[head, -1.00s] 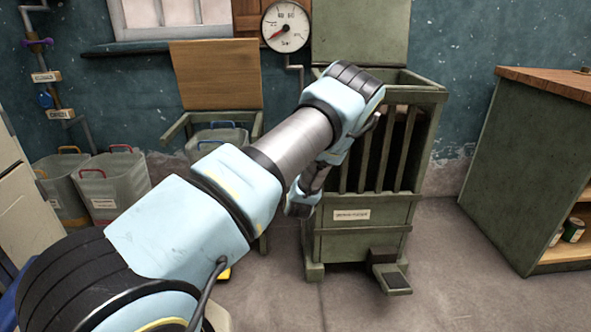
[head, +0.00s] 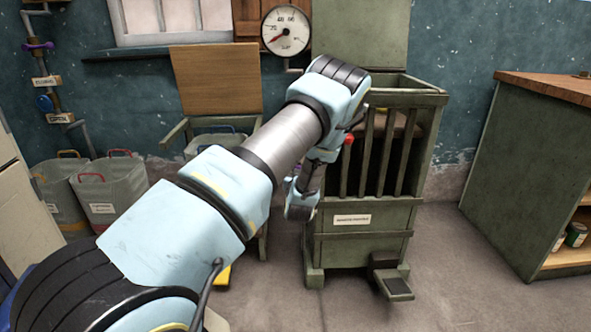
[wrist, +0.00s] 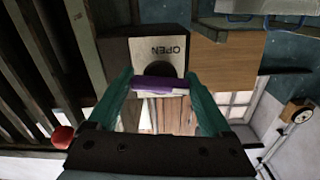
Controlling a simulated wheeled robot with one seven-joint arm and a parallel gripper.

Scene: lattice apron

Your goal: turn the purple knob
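The purple knob (wrist: 160,83) shows in the wrist view as a short bar in front of a dark round shape on a pale plate marked "OPEN" (wrist: 172,50). My gripper (wrist: 159,80) has its two teal fingers wide apart, one at each end of the knob. The knob fills the gap in the picture; whether the fingers press on it or only flank it cannot be told. In the head view my arm hides most of the gripper.
A green slatted bin (head: 362,245) with a red ball-shaped part (head: 348,139) and a pedal (head: 392,283) stands beside my arm. A wooden-topped cabinet (head: 520,170) is at right. Clear tubs (head: 110,190) and a wall pipe with a purple handle (head: 38,45) are at left. Floor between bin and cabinet is free.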

